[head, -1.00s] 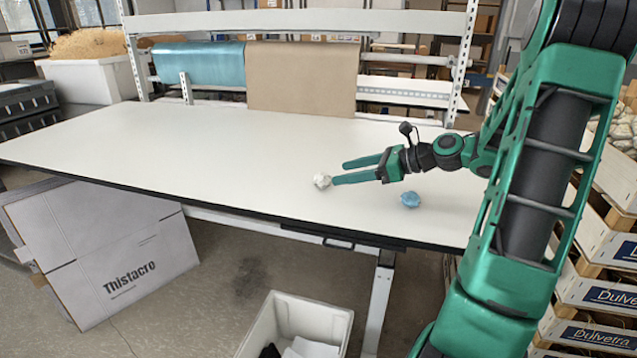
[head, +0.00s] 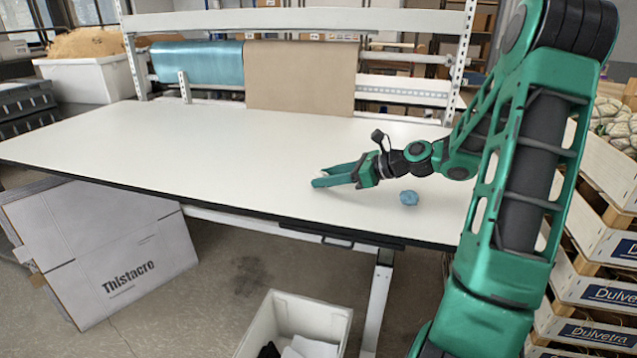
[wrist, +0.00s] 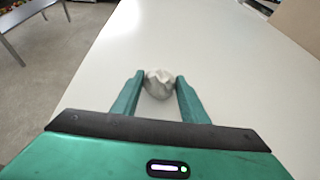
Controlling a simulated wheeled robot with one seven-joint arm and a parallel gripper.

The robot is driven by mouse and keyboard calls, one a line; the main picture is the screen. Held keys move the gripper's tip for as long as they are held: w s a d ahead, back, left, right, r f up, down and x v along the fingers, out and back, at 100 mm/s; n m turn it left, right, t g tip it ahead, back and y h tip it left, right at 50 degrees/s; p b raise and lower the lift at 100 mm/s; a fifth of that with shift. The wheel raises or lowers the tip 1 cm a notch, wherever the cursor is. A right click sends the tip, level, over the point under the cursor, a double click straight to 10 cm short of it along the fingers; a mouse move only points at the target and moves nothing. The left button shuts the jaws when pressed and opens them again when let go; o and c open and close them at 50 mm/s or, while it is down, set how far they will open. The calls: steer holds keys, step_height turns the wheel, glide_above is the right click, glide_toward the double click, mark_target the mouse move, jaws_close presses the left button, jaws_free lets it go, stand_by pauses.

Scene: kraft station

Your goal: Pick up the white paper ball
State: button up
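The white paper ball (wrist: 158,83) is a small crumpled lump on the table. In the wrist view it sits between the two green fingertips of my gripper (wrist: 159,80), with at most a slim gap at each side. In the head view my gripper (head: 322,177) is low over the table, pointing left, and its fingers hide nearly all of the ball. The fingers stand apart around the ball; I see no clear squeeze on it.
A blue crumpled ball (head: 409,198) lies on the white table (head: 200,150), to the right of and below my gripper. The table's left side is clear. A white bin (head: 345,318) stands on the floor in front. Stacked crates (head: 600,290) stand at the right.

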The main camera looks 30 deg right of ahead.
steer(key=c, duration=0.5)
steer(key=shift+o, duration=0.2)
steer(key=shift+r, duration=0.15)
